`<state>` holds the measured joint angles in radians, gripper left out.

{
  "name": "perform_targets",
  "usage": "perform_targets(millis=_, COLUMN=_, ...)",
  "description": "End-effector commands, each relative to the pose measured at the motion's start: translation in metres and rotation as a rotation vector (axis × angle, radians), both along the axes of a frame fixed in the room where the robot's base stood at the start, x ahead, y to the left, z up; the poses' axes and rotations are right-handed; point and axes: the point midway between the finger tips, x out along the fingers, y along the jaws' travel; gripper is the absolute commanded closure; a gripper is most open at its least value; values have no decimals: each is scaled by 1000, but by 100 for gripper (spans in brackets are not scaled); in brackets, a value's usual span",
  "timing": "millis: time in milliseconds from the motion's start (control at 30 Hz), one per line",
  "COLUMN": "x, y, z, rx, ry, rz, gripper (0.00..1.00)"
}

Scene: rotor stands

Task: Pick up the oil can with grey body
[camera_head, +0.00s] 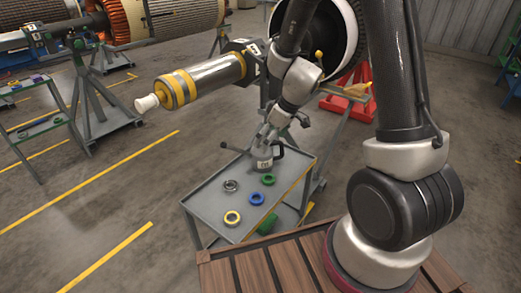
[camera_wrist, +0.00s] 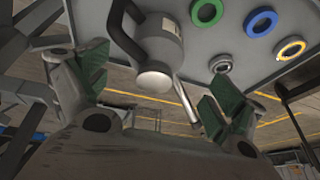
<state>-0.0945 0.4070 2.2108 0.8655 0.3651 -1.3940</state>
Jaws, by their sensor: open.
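The oil can (camera_head: 264,163) has a grey body with a label and a dark handle on its right side. It stands upright on the far part of the grey cart top, with a thin spout pointing left. In the wrist view the oil can (camera_wrist: 158,45) shows its label, dark handle and rounded pale end. My gripper (camera_head: 268,138) is above the can, pointing down, and partly hides its top. In the wrist view my gripper (camera_wrist: 150,80) has its two green-padded fingers spread wide, the can showing beyond the gap, with nothing held.
The cart top (camera_head: 208,203) also carries a grey ring (camera_head: 231,186), a green ring (camera_head: 268,179), a blue ring (camera_head: 257,198) and a yellow ring (camera_head: 232,218). A yellow-banded rotor shaft (camera_head: 215,75) juts out above and behind the cart. Open floor lies left.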

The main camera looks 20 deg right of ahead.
Motion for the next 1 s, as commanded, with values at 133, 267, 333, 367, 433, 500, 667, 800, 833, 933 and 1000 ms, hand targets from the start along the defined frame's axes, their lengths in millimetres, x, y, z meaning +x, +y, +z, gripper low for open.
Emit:
perform_targets(millis=133, x=4, y=-3, z=0, rx=-33, ry=-42, rz=71, gripper=5)
perform_targets(millis=267, x=6, y=-1, z=-7, rx=-45, ry=-55, rz=112, gripper=5)
perform_targets(millis=333, x=8, y=1, z=-15, rx=-47, ry=-56, rz=118, gripper=5)
perform_targets(millis=367, x=9, y=2, z=-18, rx=-47, ry=-56, rz=118, gripper=5)
perform_targets(millis=433, x=10, y=4, z=-24, rx=-47, ry=-56, rz=117, gripper=5)
perform_targets(millis=500, x=12, y=6, z=-30, rx=-47, ry=-56, rz=117, gripper=5)
perform_targets(millis=667, x=18, y=13, z=-54, rx=-46, ry=-53, rz=116, gripper=5)
perform_targets(millis=800, x=23, y=18, z=-69, rx=-47, ry=-56, rz=117, gripper=5)
perform_targets(millis=833, x=24, y=18, z=-71, rx=-47, ry=-56, rz=116, gripper=5)
perform_targets(millis=933, x=24, y=19, z=-72, rx=-47, ry=-57, rz=116, gripper=5)
perform_targets(millis=1000, x=24, y=19, z=-72, rx=-48, ry=-58, rz=117, gripper=5)
